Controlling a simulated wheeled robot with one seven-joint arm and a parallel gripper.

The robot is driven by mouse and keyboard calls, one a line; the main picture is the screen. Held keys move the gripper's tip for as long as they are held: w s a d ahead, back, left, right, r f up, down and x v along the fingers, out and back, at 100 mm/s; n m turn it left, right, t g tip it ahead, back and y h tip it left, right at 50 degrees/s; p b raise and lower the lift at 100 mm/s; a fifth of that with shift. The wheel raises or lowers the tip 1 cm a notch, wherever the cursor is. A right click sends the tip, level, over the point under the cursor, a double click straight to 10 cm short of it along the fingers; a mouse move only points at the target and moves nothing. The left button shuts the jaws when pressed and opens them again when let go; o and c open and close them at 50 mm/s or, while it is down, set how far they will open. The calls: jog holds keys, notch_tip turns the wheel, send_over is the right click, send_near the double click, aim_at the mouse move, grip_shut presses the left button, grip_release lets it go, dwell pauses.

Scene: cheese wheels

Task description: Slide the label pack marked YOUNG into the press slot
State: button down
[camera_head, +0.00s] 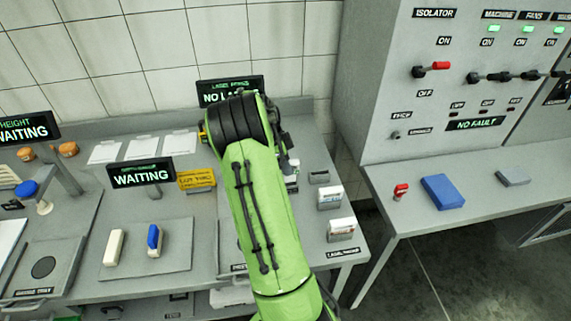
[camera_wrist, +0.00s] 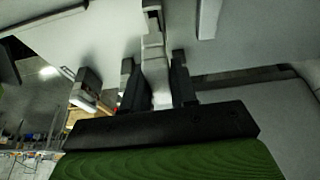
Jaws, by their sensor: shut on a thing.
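In the wrist view my gripper (camera_wrist: 155,78) is shut on a pale, narrow label pack (camera_wrist: 159,92), with a dark finger on each side of it. I cannot read the pack's marking, so I cannot tell whether it is YOUNG. In the head view my green arm hides the gripper and most of the press area; a white and dark piece (camera_head: 292,184) shows just right of the arm. The press display (camera_head: 231,91) reads "NO L...", partly covered. The press slot cannot be made out clearly. Two other white label packs (camera_head: 330,198) (camera_head: 341,229) stand upright at the bench's right.
A small dark-topped holder (camera_head: 319,177) sits behind the packs. A WAITING display (camera_head: 142,174) and a yellow sign (camera_head: 197,179) stand left of my arm. The right bench (camera_head: 460,190) carries a blue block (camera_head: 442,191) and a red-topped item (camera_head: 401,191). A gap separates the benches.

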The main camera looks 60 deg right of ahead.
jog(key=shift+f, duration=0.15)
dwell(0.8)
jog(key=shift+f+b, duration=0.35)
jog(key=shift+b, duration=0.15)
jog(key=shift+f+b, duration=1.85)
jog(key=shift+f, duration=0.25)
jog(key=c, duration=0.8)
grip_release()
jog(key=p+v, duration=0.3)
jog(key=v, duration=1.2)
jog(key=shift+r, duration=0.35)
